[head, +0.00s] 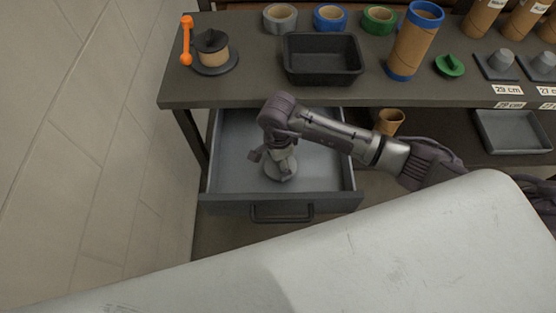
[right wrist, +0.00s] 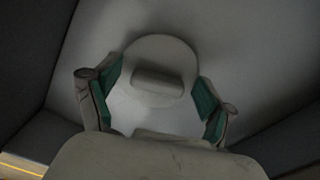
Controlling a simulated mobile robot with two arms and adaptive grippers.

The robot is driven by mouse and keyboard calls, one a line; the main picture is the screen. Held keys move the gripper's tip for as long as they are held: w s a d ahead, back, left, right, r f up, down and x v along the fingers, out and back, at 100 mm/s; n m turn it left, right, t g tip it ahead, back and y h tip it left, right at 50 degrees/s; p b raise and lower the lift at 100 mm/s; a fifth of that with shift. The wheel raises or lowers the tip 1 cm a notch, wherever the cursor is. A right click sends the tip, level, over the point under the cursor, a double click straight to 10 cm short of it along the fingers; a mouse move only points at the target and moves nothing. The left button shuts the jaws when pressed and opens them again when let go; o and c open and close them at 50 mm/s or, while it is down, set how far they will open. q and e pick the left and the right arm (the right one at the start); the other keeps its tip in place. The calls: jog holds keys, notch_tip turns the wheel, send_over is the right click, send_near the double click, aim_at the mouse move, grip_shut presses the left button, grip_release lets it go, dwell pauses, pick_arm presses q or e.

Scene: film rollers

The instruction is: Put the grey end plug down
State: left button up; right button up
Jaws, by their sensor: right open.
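The grey end plug (head: 281,171) rests on the floor of the open drawer (head: 230,180), under my right gripper (head: 271,157). In the right wrist view the plug (right wrist: 160,58) shows as a round disc with a raised grip bar (right wrist: 157,83). My right gripper (right wrist: 152,100) has its green-padded fingers spread on both sides of the plug, with clear gaps to the bar. My left gripper is in neither view.
The bench above holds a black tray (head: 322,80), tape rolls (head: 280,18), a brown tube with blue ends (head: 414,42) and a green plug (head: 449,66). The drawer walls surround my right gripper. A grey tray (head: 514,131) sits on the lower shelf at right.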

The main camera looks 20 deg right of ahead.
jog(key=shift+r, duration=0.1)
jog(key=shift+r, duration=0.3)
notch_tip(320, 180, up, 12)
jog(key=shift+f+b, duration=0.2)
jog(key=shift+b, duration=0.15)
dwell(0.3)
